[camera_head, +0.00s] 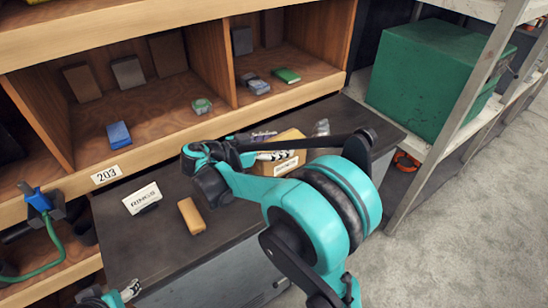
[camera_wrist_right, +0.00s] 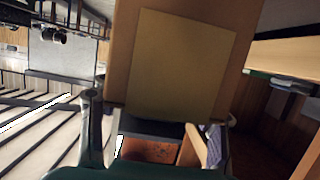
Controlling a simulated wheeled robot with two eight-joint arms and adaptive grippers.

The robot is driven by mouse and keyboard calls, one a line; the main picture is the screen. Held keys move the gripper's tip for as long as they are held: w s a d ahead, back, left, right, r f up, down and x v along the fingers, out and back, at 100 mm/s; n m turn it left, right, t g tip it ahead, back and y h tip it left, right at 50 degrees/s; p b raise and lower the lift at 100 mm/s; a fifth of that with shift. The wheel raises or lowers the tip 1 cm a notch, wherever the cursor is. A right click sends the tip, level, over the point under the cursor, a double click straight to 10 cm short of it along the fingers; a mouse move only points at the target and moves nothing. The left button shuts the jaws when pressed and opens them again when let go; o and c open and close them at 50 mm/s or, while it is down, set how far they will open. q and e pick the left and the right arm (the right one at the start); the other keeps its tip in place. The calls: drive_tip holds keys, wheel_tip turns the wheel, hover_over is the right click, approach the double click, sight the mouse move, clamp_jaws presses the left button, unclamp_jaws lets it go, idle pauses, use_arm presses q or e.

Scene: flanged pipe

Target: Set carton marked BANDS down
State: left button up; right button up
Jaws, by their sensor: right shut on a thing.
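A brown carton (camera_head: 290,137) with a white label is at the right part of the dark bench top (camera_head: 150,240) in the head view. Its lettering is too small to read. My right gripper is shut on it; in the right wrist view the carton (camera_wrist_right: 180,60) fills the upper middle, with the fingers (camera_wrist_right: 158,140) near its lower end. My teal arm hides part of the carton in the head view, and I cannot tell whether it touches the bench.
A white lettered card (camera_head: 142,198) and a tan block (camera_head: 191,215) are on the bench, left of my arm. Wooden cubbies (camera_head: 150,125) with small items stand behind. A green bin (camera_head: 425,75) is on the right rack. Bare bench lies around the block.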

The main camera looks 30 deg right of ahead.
drive_tip(key=shift+w+d+f, duration=0.2)
drive_tip(key=shift+w+f, duration=0.2)
drive_tip(key=shift+w, duration=0.15)
drive_tip(key=shift+w+d+f, duration=0.15)
drive_tip(key=shift+w+f, duration=0.2)
drive_tip(key=shift+w, duration=0.2)
wheel_tip(320, 180, down, 4)
drive_tip(key=b, duration=0.2)
drive_tip(key=shift+b, duration=0.3)
drive_tip(key=shift+r, duration=0.1)
drive_tip(key=o, duration=1.5)
